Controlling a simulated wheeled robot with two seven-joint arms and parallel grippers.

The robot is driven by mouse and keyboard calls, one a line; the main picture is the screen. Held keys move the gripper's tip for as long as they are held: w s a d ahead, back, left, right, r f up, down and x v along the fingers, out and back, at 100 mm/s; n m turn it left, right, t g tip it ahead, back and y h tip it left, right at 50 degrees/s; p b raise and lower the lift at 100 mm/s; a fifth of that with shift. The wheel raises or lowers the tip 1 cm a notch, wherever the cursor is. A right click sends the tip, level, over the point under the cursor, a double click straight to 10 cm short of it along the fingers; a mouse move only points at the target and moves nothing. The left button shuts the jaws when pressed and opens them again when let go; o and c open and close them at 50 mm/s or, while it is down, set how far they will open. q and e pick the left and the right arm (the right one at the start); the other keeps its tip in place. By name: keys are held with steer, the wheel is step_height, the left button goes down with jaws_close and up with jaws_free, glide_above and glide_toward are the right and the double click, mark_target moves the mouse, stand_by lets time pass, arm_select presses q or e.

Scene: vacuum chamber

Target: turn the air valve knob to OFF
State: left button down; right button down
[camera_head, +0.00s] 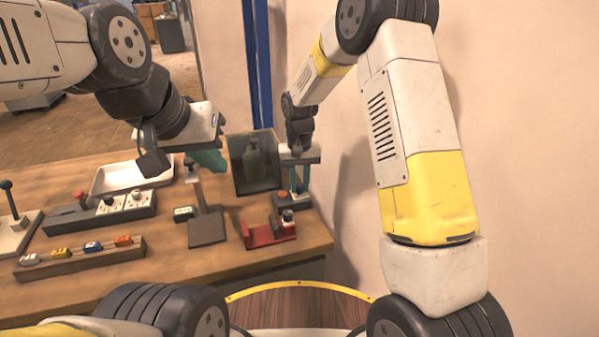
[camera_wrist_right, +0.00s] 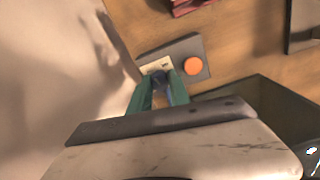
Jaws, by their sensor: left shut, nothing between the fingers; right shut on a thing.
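My right gripper (camera_head: 299,188) points down at the small grey valve box (camera_head: 281,202) near the table's right edge. In the right wrist view its green fingers (camera_wrist_right: 158,98) are shut on a dark blue knob (camera_wrist_right: 160,82). The knob sits beside a pale label plate (camera_wrist_right: 155,65) on the grey box (camera_wrist_right: 187,47), next to an orange button (camera_wrist_right: 193,66). The fingers partly hide the knob, and the label is too small to read. My left gripper (camera_head: 212,163) is shut and empty above the table, left of the dark see-through chamber.
The chamber (camera_head: 236,170) holds a bottle-like shape (camera_head: 253,158). A red holder (camera_head: 262,237) stands in front of the valve box. A dark stand (camera_head: 207,232), a white tray (camera_head: 108,182), a switch strip (camera_head: 80,222) and a rack of small blocks (camera_head: 70,262) lie leftward. The wall is close on the right.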

mark_target(300, 185)
steer(key=n, duration=0.4)
steer(key=shift+n, duration=0.3)
steer(key=shift+r, duration=0.1)
stand_by(0.4)
steer(key=c, duration=1.2)
jaws_free()
step_height(300, 185, up, 8)
steer(key=shift+f, duration=0.15)
